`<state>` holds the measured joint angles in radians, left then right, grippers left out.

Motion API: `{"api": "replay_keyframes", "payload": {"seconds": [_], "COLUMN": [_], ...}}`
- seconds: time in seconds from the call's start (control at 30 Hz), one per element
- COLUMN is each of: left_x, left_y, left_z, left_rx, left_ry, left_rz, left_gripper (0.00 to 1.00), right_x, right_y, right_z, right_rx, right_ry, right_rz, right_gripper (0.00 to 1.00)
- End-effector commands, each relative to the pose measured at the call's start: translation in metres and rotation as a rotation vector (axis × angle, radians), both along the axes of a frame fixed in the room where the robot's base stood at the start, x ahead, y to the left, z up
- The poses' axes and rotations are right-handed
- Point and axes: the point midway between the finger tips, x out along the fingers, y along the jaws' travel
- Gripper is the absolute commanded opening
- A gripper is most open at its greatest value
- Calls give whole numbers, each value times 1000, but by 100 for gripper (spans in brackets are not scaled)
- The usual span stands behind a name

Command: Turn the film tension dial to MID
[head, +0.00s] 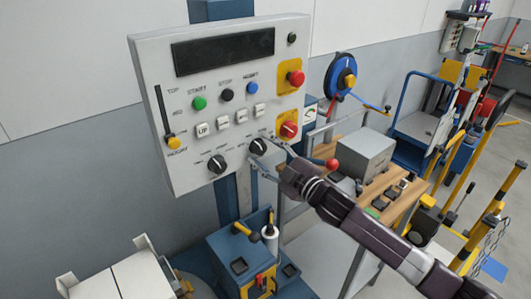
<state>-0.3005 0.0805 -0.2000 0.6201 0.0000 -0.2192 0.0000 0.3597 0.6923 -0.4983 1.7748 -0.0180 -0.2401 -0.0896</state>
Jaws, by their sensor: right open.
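A light grey control panel (228,60) stands upright on a blue column. Two black dials sit along its lower part: a left dial (217,164) and a right dial (258,147). The lettering around them is too small to read, so I cannot tell which is the film tension dial or where MID lies. My right gripper (264,160) is open, with its fingers near the panel's lower right, close to the right dial. I cannot tell whether a finger touches it. My left gripper is out of view.
The panel also carries a slider with a yellow knob (173,142), coloured push buttons, a red stop button (296,78) and a red rotary switch (289,130). A wooden bench (398,190) with a grey box (365,153) stands behind my right arm.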

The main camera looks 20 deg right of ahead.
Motion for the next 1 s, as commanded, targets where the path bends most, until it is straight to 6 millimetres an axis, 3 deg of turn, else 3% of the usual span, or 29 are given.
{"api": "replay_keyframes", "payload": {"seconds": [0.23, 0.7, 1.0], "left_x": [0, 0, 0], "left_y": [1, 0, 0], "left_z": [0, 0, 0], "left_rx": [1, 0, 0], "left_ry": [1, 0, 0], "left_rz": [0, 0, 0], "left_gripper": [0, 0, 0], "right_x": [-17, -89, -111], "right_y": [-6, -31, -40], "right_z": [-2, -2, -1], "right_rx": [-1, -1, 0], "right_ry": [3, 3, 1], "right_rz": [0, 0, 1], "right_gripper": [47, 47, 47]}}
